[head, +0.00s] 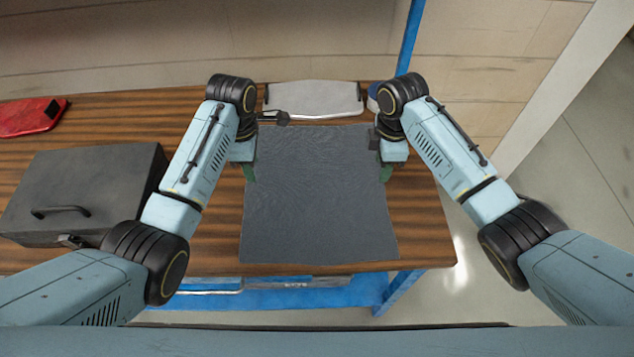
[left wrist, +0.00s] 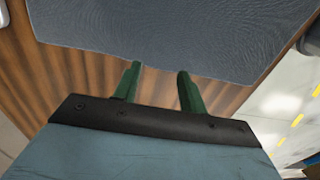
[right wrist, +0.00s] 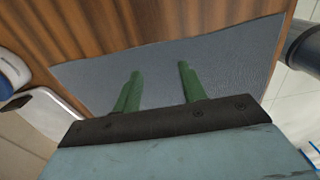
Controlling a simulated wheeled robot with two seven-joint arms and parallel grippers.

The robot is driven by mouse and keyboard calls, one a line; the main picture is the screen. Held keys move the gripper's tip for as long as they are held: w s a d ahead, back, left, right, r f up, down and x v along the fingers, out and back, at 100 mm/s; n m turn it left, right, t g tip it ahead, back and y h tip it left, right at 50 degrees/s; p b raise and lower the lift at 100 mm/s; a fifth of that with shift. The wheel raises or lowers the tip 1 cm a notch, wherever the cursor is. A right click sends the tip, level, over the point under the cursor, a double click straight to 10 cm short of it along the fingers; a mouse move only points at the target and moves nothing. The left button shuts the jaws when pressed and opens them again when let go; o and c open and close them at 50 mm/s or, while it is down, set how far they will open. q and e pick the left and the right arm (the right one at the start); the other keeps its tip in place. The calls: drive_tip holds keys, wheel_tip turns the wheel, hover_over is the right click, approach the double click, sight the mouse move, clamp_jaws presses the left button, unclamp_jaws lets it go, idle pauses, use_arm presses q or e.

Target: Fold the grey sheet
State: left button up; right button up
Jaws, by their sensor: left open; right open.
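The grey sheet (head: 315,205) lies flat and spread out on the wooden table, its near edge close to the table's front edge. My left gripper (head: 249,173) is open at the sheet's left edge, towards the far half. In the left wrist view its two green fingers (left wrist: 160,75) are apart and empty, with the sheet (left wrist: 170,35) just beyond the tips. My right gripper (head: 385,173) is open at the sheet's right edge. In the right wrist view its green fingers (right wrist: 158,72) are apart over the sheet (right wrist: 225,65); whether they touch it I cannot tell.
A dark grey case (head: 95,180) with a handle stands left on the table (head: 205,240). A red object (head: 30,117) lies at the far left. A whitish tray-like panel (head: 313,98) lies behind the sheet. A blue post (head: 410,38) rises at the back right.

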sight(257, 184)
use_arm(q)
drive_tip(key=shift+f, duration=2.65)
use_arm(e)
drive_tip(key=shift+f, duration=2.6)
use_arm(q)
drive_tip(key=shift+f, duration=0.15)
drive_tip(key=shift+c, duration=0.2)
use_arm(e)
drive_tip(key=shift+f, duration=0.2)
use_arm(q)
clamp_jaws()
use_arm(e)
clamp_jaws()
drive_tip(key=shift+r, duration=0.15)
